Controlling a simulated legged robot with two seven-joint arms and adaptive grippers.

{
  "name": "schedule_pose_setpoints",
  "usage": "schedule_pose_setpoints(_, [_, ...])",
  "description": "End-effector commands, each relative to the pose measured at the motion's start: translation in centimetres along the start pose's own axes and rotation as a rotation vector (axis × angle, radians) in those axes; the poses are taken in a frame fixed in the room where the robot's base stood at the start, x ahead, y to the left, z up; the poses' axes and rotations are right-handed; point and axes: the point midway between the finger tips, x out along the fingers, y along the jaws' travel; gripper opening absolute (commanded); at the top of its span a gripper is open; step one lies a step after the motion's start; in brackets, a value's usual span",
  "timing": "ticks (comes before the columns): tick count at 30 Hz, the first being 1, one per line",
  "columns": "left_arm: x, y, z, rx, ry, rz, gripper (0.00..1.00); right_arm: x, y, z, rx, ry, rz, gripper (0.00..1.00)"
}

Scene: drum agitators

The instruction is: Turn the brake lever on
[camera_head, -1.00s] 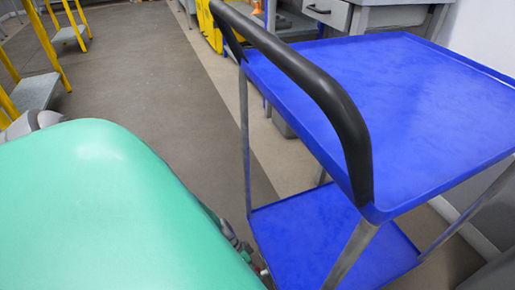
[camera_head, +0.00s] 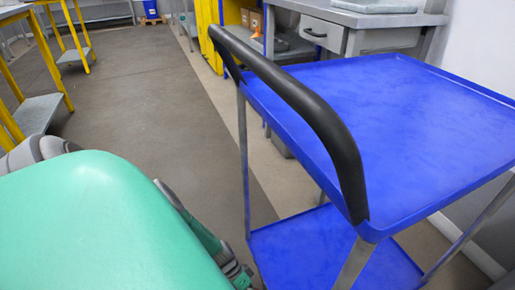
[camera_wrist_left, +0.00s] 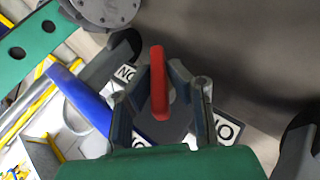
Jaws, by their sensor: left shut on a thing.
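The red brake lever (camera_wrist_left: 158,92) stands in the middle of the left wrist view. My left gripper (camera_wrist_left: 160,72) is shut on it, with one finger on each side. The lever's base lies partly hidden between the fingers. White labels with black letters (camera_wrist_left: 228,128) lie around the base, partly covered by the fingers; one more shows at the upper left of the gripper. The lever does not show in the head view, and I cannot make out either gripper there.
In the head view a blue cart (camera_head: 420,130) with a black handle (camera_head: 300,95) stands close on the right. Open floor (camera_head: 140,100) runs away at its left. Yellow-legged stands (camera_head: 75,45) are at the far left. A grey workbench (camera_head: 350,20) stands behind the cart.

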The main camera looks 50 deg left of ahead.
Motion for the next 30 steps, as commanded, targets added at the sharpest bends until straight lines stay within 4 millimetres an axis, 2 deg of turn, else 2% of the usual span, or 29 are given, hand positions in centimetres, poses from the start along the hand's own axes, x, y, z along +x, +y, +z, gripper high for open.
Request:
schedule_pose_setpoints(9, [0.02, -0.30, 0.13, -0.049, 0.000, 0.108, 0.00, 0.04, 0.00, 0.00, 0.000, 0.000, 0.000, 0.40])
schedule_pose_setpoints(20, [-0.15, -0.34, 0.06, -0.052, 0.002, 0.117, 0.00, 0.04, -0.01, 0.00, 0.000, 0.000, 0.000, 0.40])
schedule_pose_setpoints(21, [-0.16, -0.34, 0.06, -0.052, 0.002, 0.117, 0.20, 0.04, -0.01, 0.00, 0.000, 0.000, 0.000, 0.40])
schedule_pose_setpoints(22, [-0.16, -0.34, 0.06, -0.052, 0.002, 0.117, 0.31, 0.04, 0.00, 0.00, 0.000, 0.000, 0.000, 0.40])
schedule_pose_setpoints(30, [-0.08, -0.15, -0.01, -0.050, 0.003, 0.121, 0.33, 0.02, 0.00, 0.00, 0.000, 0.000, 0.000, 0.40])
